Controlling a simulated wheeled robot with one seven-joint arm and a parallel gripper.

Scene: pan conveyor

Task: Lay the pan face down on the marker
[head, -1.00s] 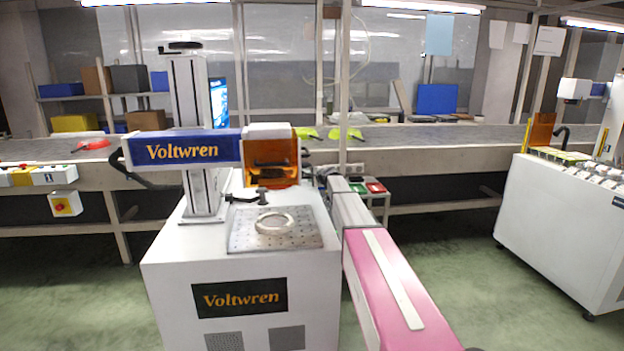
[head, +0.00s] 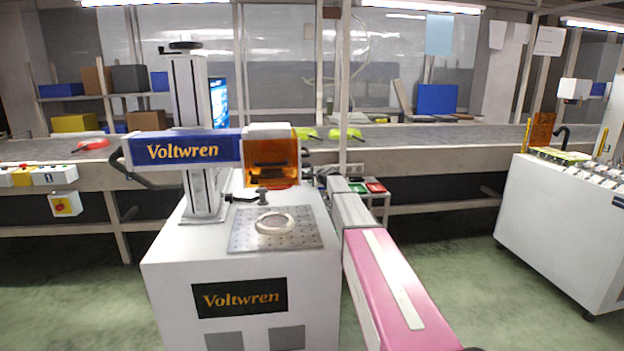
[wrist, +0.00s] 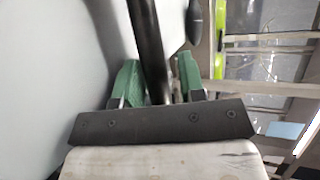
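The marker (head: 238,295) is a white Voltwren cabinet with a blue-and-orange head on a column. A pale ring (head: 277,223) lies on its perforated plate (head: 240,240), with no pan on it. My gripper (wrist: 157,72), with green fingers, is shut around a black handle (wrist: 150,35) in the wrist view. The handle runs away from the palm; the pan body is not clearly seen. In the head view my arm reaches up past the marker's right side, and the marker's head hides part of the hand and what it holds.
A long conveyor (head: 440,152) runs behind the marker, with a red pan (head: 92,144) at left and bright green pans (head: 350,134) near the middle. A small stand with green and red bins (head: 375,187) is behind my arm. Another white machine (head: 560,220) stands right.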

